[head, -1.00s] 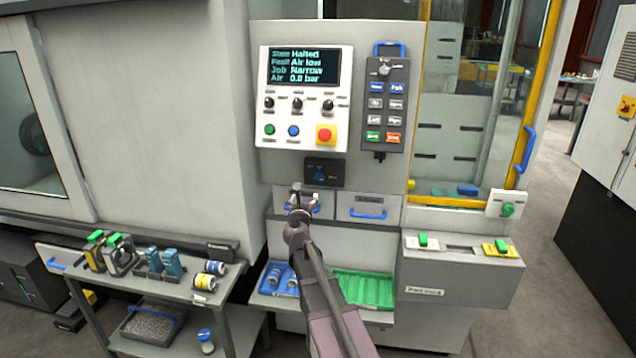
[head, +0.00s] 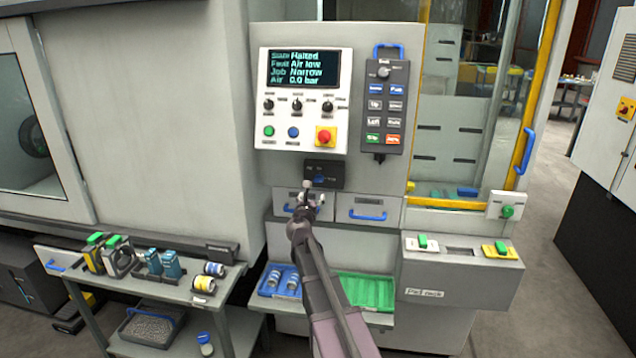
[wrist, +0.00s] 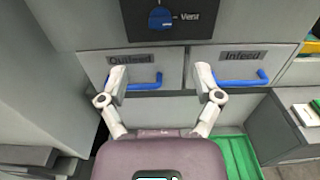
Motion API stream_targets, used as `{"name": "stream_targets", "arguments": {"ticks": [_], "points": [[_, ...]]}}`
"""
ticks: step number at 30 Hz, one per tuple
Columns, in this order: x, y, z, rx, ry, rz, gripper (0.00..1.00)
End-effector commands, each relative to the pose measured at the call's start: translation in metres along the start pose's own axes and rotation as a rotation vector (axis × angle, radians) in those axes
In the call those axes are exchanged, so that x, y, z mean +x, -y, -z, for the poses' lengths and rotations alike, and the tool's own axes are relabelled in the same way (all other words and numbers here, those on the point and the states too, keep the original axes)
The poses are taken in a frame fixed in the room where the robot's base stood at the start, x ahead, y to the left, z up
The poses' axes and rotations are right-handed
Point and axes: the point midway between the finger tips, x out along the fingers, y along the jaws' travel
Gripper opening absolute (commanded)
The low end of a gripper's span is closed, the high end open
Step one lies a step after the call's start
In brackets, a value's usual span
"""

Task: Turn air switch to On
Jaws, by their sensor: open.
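The air switch is a blue round knob (wrist: 161,18) on a black plate (head: 335,168) below the white control panel. In the wrist view the word "Vent" shows to the right of the knob; the plate's upper part is cut off. In the head view the knob (head: 319,180) is small and its pointer direction cannot be told. The screen (head: 304,68) reads Halted, Air low, Job Narrow, Air 0.0 bar. My gripper (head: 313,190) is open and empty, just below the knob in the head view. In the wrist view my gripper (wrist: 158,84) has its fingers wide apart, over the drawer fronts.
Drawers Outfeed (wrist: 130,62) and Infeed (wrist: 235,58) with blue handles are under the switch. A hand pendant (head: 383,105) hangs to the right, near the red stop button (head: 325,136). Blue and green trays (head: 365,291) lie below. A cart (head: 130,280) stands left.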

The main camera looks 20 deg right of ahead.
Motion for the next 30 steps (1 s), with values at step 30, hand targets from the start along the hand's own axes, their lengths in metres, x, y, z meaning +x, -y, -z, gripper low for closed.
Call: {"name": "stream_targets", "arguments": {"ticks": [30], "points": [[0.116,0.0,0.0,0.0,0.0,0.0,0.83]]}}
